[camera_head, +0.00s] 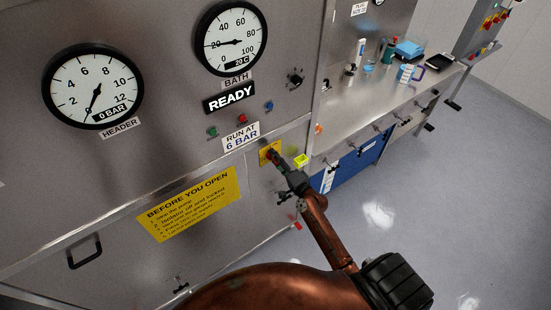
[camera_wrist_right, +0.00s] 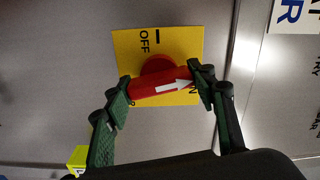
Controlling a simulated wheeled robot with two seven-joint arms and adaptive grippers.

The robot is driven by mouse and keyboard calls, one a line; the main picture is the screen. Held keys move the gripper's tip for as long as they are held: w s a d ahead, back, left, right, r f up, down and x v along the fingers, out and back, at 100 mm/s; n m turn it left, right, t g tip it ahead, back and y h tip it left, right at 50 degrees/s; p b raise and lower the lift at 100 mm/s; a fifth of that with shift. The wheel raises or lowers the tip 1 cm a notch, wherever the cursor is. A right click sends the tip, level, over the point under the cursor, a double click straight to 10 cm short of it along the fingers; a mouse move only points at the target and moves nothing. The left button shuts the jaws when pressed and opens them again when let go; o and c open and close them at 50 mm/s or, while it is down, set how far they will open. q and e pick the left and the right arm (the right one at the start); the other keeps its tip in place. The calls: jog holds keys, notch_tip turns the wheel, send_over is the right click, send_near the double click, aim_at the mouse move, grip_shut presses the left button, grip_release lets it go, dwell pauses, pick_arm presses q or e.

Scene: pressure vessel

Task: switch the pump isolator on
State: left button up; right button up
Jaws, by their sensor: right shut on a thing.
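The pump isolator is a red rotary handle on a yellow plate (camera_head: 264,158), set in the steel panel below the RUN AT 6 BAR label. In the right wrist view the red handle (camera_wrist_right: 152,84) lies across the plate (camera_wrist_right: 185,42). Its white arrow points right, at a partly hidden word ending in N. OFF and a black bar are at the plate's top. My right gripper (camera_head: 277,158) is shut on the handle, with one finger at each end in the wrist view (camera_wrist_right: 161,88). My left gripper is not in view.
A yellow warning sign (camera_head: 190,206) is left of the isolator. A READY display (camera_head: 230,98) and small coloured buttons are above. The HEADER gauge (camera_head: 93,87) reads near 0 bar. A steel bench (camera_head: 372,125) with several items stands right. Floor at lower right is clear.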

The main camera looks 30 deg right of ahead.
jog(key=shift+d+m, duration=0.1)
jog(key=shift+m, duration=1.1)
jog(key=o, duration=1.2)
jog(key=shift+c, duration=0.2)
jog(key=shift+o, duration=0.2)
jog(key=s, duration=1.2)
jog(key=shift+d, duration=0.4)
